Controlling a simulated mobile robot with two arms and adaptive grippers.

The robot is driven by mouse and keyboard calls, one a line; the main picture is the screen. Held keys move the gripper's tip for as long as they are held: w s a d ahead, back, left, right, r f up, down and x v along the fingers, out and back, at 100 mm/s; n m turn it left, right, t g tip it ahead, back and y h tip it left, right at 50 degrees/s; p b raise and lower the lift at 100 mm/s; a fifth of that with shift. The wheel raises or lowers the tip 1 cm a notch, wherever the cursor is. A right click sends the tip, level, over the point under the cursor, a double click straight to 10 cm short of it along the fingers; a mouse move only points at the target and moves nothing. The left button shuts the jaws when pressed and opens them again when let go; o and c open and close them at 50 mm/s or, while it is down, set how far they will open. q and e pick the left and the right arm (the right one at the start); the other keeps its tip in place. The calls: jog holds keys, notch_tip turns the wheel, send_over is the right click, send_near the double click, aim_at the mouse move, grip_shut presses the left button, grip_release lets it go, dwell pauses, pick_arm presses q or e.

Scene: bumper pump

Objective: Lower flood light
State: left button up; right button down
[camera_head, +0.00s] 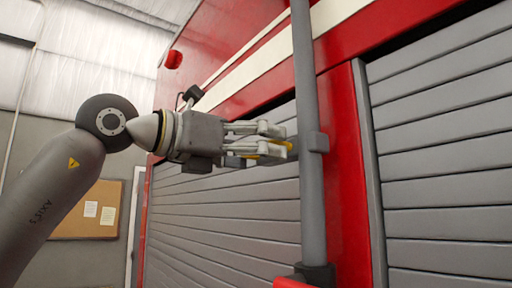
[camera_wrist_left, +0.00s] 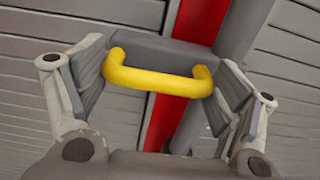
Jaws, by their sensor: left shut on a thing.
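A grey vertical pole (camera_head: 312,205) stands in front of the red truck. A grey collar block (camera_head: 318,142) sits around it. A yellow handle (camera_head: 275,149) sticks out from the collar towards my left gripper (camera_head: 272,136). In the left wrist view, the yellow handle (camera_wrist_left: 158,80) lies between the two fingers of my left gripper (camera_wrist_left: 160,88), which is shut on it. The grey block behind the handle shows there too. No lamp head is visible; the pole's top is cut off by the upper picture edge. My right gripper is not in view.
The red truck (camera_head: 345,160) with grey roller shutters (camera_head: 440,170) fills the right side, close behind the pole. A dark bracket (camera_head: 315,272) sits at the pole's lower end. A notice board (camera_head: 90,212) hangs on the back wall. Free room lies left of the truck.

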pick_arm(q)
notch_tip(320, 180, down, 14)
jog(key=b, duration=1)
jog(key=shift+d+b, duration=0.15)
jog(key=shift+b, duration=0.25)
jog(key=shift+w, duration=0.1)
jog(key=o, duration=1.1)
jog(key=shift+o, duration=0.9)
jog(key=shift+r, duration=0.1)
